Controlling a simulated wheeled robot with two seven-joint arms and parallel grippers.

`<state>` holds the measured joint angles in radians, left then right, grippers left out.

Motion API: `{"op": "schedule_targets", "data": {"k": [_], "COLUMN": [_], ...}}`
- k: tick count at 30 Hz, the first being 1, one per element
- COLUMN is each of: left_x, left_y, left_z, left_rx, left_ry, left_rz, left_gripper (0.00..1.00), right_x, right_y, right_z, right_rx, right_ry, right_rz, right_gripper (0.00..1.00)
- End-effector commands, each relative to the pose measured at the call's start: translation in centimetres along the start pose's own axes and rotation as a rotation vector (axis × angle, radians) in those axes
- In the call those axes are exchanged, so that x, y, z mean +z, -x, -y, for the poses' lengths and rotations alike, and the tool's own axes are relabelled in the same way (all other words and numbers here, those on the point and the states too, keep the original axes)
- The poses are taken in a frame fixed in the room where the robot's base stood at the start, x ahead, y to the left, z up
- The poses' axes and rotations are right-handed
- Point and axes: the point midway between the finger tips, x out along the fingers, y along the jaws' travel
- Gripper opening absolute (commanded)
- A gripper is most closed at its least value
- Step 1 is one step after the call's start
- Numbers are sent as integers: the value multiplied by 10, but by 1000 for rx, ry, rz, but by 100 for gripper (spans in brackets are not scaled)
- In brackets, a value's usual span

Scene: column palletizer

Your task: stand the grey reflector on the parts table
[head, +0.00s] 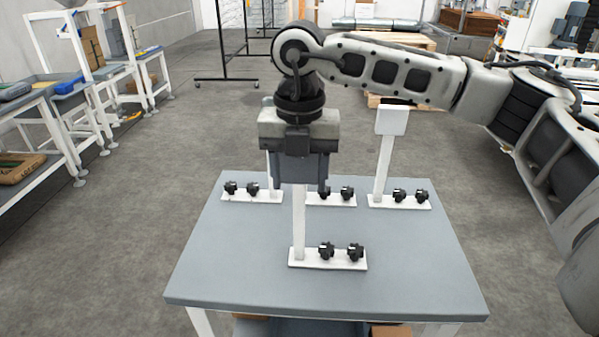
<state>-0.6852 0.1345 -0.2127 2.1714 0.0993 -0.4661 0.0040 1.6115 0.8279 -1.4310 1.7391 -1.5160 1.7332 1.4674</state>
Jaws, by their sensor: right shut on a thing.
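My right gripper (302,180) is pointing down over the middle of the grey table (400,280). It is shut on the grey reflector (298,173), a dark grey plate largely covered by the gripper. A white post runs straight down below the plate to a white base (327,259) with two black knobs, near the front of the table. The post looks upright. I cannot tell whether the plate is joined to the post, or whether the base bears fully on the tabletop. My left gripper is out of view.
Behind stand similar white bases with black knobs: back left (252,197), back middle (335,200) and back right. The back right one carries a pale plate (392,121) on a post. My right arm crosses above. The table's front left and right are clear. Workbenches (40,150) stand far left.

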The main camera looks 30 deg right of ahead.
Motion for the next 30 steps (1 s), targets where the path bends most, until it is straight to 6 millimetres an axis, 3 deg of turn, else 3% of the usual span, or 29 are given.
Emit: {"op": "schedule_targets", "data": {"k": [3, 4, 6, 18, 30], "left_x": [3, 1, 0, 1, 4], "left_y": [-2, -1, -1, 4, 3], "left_z": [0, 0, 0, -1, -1], "left_rx": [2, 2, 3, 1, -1], "left_ry": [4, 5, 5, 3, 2], "left_rz": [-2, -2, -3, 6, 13], "left_gripper": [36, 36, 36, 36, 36], "right_x": [0, 0, 0, 1, 0], "right_y": [-4, -3, -3, 7, 89], "right_z": [0, 0, 0, 0, -1], "right_rx": [1, 0, 0, 1, 3], "right_ry": [0, 0, 0, -1, 0], "right_rz": [0, 0, 0, 2, 2], "right_gripper": [6, 63, 76, 76, 76]}}
